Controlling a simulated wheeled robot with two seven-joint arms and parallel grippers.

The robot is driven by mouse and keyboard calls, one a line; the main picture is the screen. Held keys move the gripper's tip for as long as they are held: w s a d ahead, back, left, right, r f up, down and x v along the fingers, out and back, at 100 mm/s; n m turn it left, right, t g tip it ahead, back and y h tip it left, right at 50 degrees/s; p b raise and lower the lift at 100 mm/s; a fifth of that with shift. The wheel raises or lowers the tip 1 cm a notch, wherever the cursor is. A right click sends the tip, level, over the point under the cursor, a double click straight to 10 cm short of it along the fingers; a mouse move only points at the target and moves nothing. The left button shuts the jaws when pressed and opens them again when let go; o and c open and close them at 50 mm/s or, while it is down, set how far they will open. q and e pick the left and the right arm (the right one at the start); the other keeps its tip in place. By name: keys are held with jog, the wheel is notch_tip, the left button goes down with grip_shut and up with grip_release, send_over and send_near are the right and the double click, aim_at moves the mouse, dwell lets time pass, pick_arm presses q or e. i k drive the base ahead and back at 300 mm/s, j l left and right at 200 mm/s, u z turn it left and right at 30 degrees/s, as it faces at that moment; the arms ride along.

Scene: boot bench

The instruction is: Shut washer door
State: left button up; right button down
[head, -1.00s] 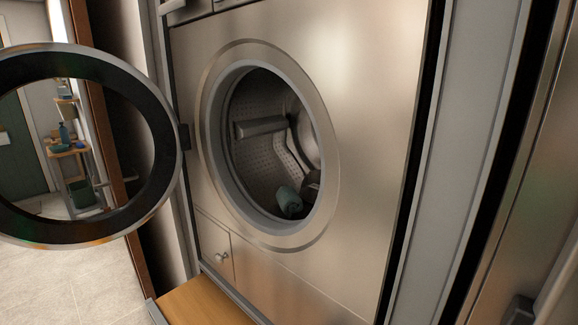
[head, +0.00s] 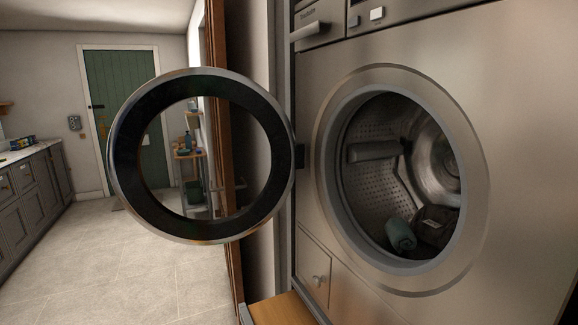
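The washer door (head: 153,205) is a round dark ring with a metal rim and a clear middle. It stands wide open to the left of the washer, held by a hinge (head: 299,156) at the left of the opening. The washer (head: 505,130) has a brushed metal front with a round opening. Inside the drum (head: 375,130) lie a rolled teal cloth (head: 400,235) and a dark item (head: 436,228). Neither of my grippers shows in the head view.
A wooden surface (head: 280,310) juts out low below the washer. A brown wooden frame (head: 222,150) stands behind the door. Open tiled floor (head: 120,265) lies to the left, with grey cabinets (head: 35,195) and a green door (head: 115,110) beyond.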

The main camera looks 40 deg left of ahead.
aim_at(129, 128)
jog(key=j+z, duration=0.2)
jog(key=j, duration=0.3)
jog(key=j+z, duration=0.2)
jog(key=j, duration=0.3)
jog(key=j+z, duration=0.2)
jog(key=j, duration=0.3)
jog(key=k+j+z, duration=0.2)
jog(key=j, duration=0.25)
jog(key=j+z, duration=0.2)
jog(key=j, duration=0.3)
jog(key=k+j+z, duration=0.2)
jog(key=j, duration=0.25)
jog(key=j+z, duration=0.2)
jog(key=j, duration=0.2)
jog(key=k+j+z, duration=0.15)
jog(key=j, duration=0.3)
jog(key=j+z, duration=0.2)
jog(key=j, duration=0.2)
jog(key=k+j+z, duration=0.15)
jog(key=j, duration=0.25)
